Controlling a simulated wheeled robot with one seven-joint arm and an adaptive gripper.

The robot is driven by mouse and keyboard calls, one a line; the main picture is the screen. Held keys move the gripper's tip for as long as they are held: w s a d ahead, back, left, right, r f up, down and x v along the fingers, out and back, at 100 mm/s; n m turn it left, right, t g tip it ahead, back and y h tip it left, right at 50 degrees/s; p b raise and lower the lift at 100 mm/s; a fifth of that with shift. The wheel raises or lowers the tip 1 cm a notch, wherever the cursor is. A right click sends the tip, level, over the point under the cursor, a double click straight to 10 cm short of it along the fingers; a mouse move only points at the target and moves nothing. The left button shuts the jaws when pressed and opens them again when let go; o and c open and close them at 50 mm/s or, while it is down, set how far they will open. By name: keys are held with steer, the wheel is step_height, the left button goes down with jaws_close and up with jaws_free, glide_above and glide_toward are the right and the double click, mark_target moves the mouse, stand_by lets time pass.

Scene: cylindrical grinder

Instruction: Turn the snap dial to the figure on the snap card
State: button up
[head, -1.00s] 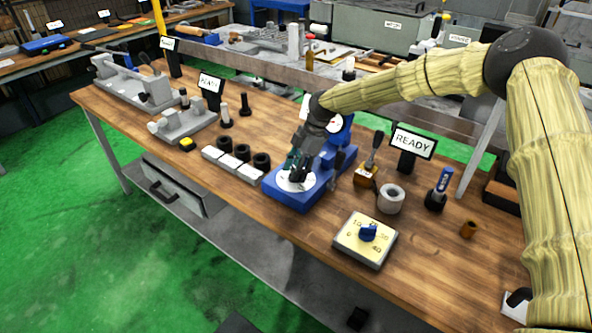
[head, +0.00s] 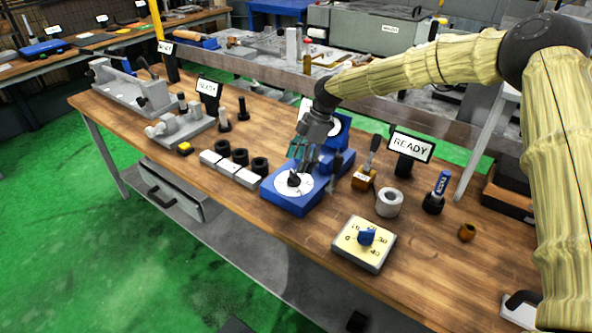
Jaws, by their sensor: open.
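A blue fixture (head: 291,202) on the wooden bench carries a white round dial (head: 284,187) with a dark knob (head: 294,179) in its middle. My gripper (head: 304,166) is open and points down just above this knob; I cannot tell whether it touches. A cream box (head: 352,253) with a blue knob (head: 366,237) and printed figures around it, among them 0, 30 and 40, sits at the front edge. No card with a readable figure shows, and the pictures do not tell which dial is the snap dial. A upright plate behind my gripper is partly hidden.
White blocks (head: 229,167) with black rings are left of the fixture. Bare wood lies between the fixture and the cream box.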

steer(key=v, duration=0.6)
steer(key=shift+r, duration=0.3)
steer(key=shift+w+d, duration=0.1)
